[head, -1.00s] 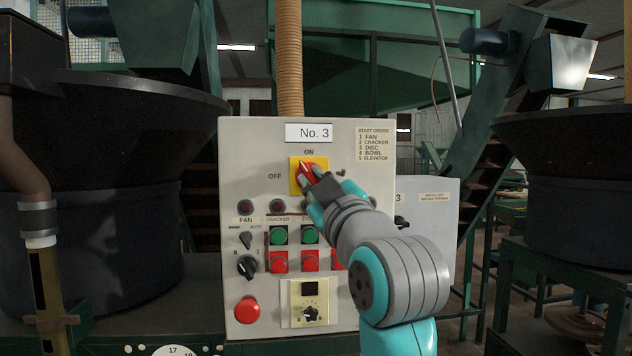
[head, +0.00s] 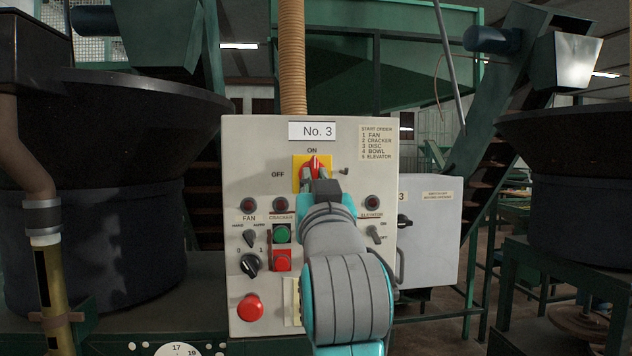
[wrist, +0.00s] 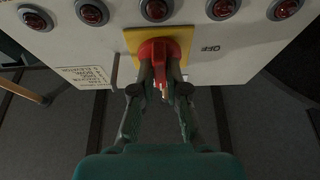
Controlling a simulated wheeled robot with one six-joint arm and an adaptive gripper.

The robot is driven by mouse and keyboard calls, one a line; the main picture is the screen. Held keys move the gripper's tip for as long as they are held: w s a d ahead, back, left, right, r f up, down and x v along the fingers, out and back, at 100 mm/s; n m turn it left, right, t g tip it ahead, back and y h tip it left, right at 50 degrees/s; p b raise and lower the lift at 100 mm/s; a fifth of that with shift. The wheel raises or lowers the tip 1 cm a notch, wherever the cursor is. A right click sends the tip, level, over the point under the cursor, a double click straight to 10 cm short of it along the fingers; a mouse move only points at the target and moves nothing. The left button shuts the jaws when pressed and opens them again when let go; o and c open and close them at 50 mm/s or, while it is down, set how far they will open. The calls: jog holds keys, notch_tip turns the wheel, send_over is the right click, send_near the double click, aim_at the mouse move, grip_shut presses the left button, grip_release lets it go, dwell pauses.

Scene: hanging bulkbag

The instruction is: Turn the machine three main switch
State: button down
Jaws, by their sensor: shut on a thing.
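The No. 3 panel (head: 262,150) carries a red rotary main switch (head: 314,165) on a yellow plate (head: 298,164), below the "No. 3" label. ON is printed above the switch and OFF to its left. The red handle stands about upright, toward ON. My gripper (head: 313,180) is in front of the switch, its fingers partly hidden by my wrist. In the wrist view my gripper (wrist: 163,82) has a finger on each side of the red switch handle (wrist: 160,60) and is shut on it.
Red lamps (head: 249,204), green and red buttons (head: 282,234), black selector knobs (head: 250,264) and a red stop button (head: 249,307) sit lower on the panel. My arm covers the panel's lower middle. A grey box (head: 430,225) stands to the right. A black bowl machine (head: 90,200) is at left.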

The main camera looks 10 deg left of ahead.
jog(key=shift+f, duration=0.15)
jog(key=c, duration=1.2)
grip_release()
jog(key=v, duration=1.1)
jog(key=shift+s, duration=0.45)
jog(key=shift+d+f, duration=0.1)
